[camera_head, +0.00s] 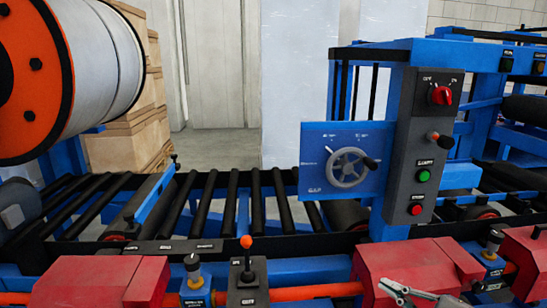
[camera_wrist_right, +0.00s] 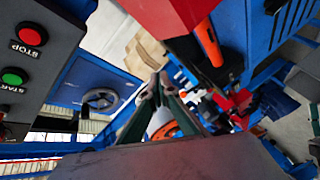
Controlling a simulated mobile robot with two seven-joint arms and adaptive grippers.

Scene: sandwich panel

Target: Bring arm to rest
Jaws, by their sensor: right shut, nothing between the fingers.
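My right gripper (camera_head: 394,290) shows at the bottom edge of the head view, in front of a red housing on the machine's front. Its fingers are shut and hold nothing. In the right wrist view the fingers (camera_wrist_right: 157,84) show near the middle, with the machine seen at a slant behind them. Whether the gripper touches the red housing (camera_head: 418,268) cannot be told. My left gripper is in neither view.
A grey control post (camera_head: 424,140) with a red switch, a lever and green and red buttons stands behind the gripper. Beside it is a blue panel with a handwheel (camera_head: 348,168). A roller conveyor (camera_head: 230,195) runs left. A lever (camera_head: 246,260) stands up front.

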